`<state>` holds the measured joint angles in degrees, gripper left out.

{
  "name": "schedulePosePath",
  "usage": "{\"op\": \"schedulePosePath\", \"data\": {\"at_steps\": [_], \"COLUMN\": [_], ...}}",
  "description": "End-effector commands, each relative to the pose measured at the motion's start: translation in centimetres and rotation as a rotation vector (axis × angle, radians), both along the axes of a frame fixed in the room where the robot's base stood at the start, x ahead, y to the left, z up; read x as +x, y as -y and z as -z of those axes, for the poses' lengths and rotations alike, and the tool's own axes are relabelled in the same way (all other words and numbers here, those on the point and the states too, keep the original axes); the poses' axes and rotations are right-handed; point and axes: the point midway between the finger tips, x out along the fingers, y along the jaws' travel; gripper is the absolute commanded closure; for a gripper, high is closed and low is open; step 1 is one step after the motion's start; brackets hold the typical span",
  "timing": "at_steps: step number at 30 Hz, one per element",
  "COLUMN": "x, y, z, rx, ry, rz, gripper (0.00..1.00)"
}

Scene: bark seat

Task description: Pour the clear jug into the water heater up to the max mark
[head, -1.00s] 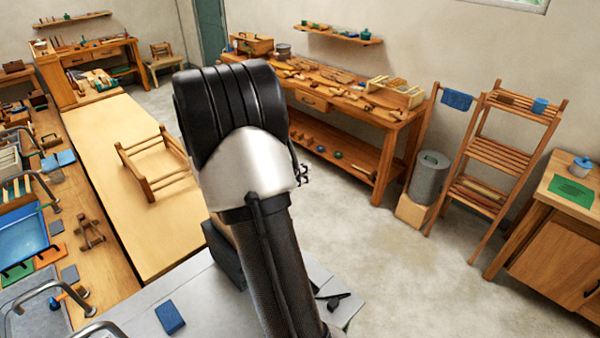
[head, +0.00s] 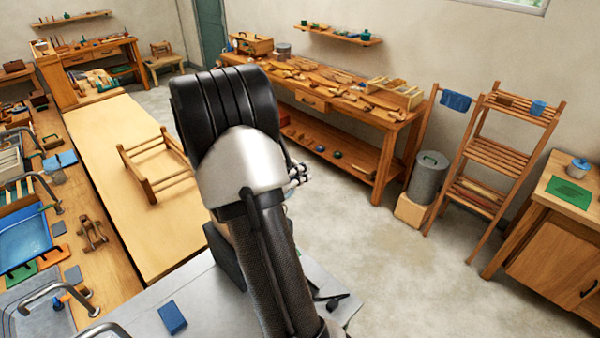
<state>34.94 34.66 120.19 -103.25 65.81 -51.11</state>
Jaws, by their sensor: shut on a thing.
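My gripper (head: 298,175) shows only as a small dark and silver piece past the right side of my arm's big black and silver joint. The rest of it, and whatever it is shut on, is hidden behind the arm. I cannot make out the clear jug. I cannot tell for sure which thing is the water heater, and no max mark can be seen.
A blue block (head: 172,317) lies on a grey top at the front. A wooden frame (head: 155,165) stands on the long pale table (head: 125,120). A grey bin (head: 429,178) and slatted rack (head: 495,150) stand right. The floor (head: 400,270) between is clear.

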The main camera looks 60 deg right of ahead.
Motion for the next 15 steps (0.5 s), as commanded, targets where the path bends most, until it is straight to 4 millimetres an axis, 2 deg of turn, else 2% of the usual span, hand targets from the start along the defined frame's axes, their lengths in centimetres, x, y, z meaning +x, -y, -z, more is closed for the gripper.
{"op": "schedulePosePath", "data": {"at_steps": [15], "x": [0.14], "y": [0.05], "z": [-1.16], "rx": [-0.010], "ry": [-0.049], "rz": [0.000], "gripper": [1.00]}}
